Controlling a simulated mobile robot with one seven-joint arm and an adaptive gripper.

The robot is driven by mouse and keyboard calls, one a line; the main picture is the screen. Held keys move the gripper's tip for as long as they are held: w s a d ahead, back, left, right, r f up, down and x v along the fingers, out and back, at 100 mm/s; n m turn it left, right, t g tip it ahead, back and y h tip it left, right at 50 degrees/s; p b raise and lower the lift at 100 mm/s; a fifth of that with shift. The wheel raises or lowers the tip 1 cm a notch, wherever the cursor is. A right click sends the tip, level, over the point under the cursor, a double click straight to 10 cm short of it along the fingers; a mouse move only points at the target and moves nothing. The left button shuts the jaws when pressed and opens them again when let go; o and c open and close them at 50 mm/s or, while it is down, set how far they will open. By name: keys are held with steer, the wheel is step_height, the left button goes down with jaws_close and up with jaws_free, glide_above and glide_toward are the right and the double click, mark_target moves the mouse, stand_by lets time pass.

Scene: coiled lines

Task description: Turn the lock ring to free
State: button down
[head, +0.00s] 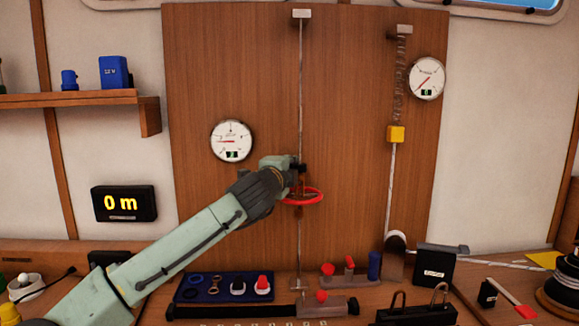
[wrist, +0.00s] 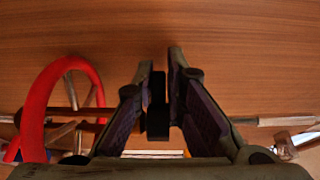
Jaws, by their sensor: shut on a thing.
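A thin vertical metal rod (head: 300,95) runs down the brown wooden panel. A red handwheel (head: 316,197) sits around it, just below my gripper (head: 297,168); the wheel also shows at the left of the wrist view (wrist: 38,105). My gripper's fingers (wrist: 160,85) are closed on a small black piece (wrist: 157,115) at the rod, which by its place looks to be the lock ring. Only its dark block shows between the fingers. The rest is hidden by the gripper, and I cannot read its turn position.
A round gauge (head: 231,141) hangs left of the rod, another (head: 427,78) at the upper right. A spring with a yellow block (head: 396,133) hangs at right. A display (head: 124,204) reads 0 m. A blue tray (head: 205,289) and several tools lie on the bench below.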

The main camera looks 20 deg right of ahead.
steer(key=shift+f+b, duration=0.3)
steer(key=shift+b, duration=0.1)
steer(key=shift+s+f+n+t+y+b, duration=0.1)
steer(key=shift+n+t+y+b, duration=0.25)
steer(key=shift+y, duration=0.15)
steer(key=n+y+b, duration=0.1)
steer(key=n+t+y+b, duration=0.1)
steer(key=shift+s+a+f+t+y+b, duration=0.1)
steer(key=shift+s+t+y+b, duration=0.15)
steer(key=shift+y+b, duration=0.15)
steer(key=n+y, duration=0.1)
steer(key=y+b, duration=0.1)
steer(key=shift+s+a+n+t+y, duration=0.15)
steer(key=shift+n+t+y, duration=0.15)
steer(key=shift+n+t, duration=0.1)
steer(key=shift+s+a+r+n+g+y+p, duration=0.1)
steer(key=shift+s+n+g+y+p, duration=0.65)
steer(key=shift+n+y, duration=1.85)
steer(key=shift+s+a+r+n+g+y+p, duration=0.15)
steer(key=shift+s+n+g+y, duration=0.25)
steer(key=shift+n+g+y, duration=2.1)
steer(key=shift+s+a+n+t+y+p, duration=0.1)
steer(key=shift+s+n+t+y+p, duration=0.75)
steer(key=shift+y, duration=3.25)
steer(key=shift+w+n+g+b, duration=0.2)
steer(key=shift+n+g+b, duration=0.35)
steer(key=shift+g, duration=0.35)
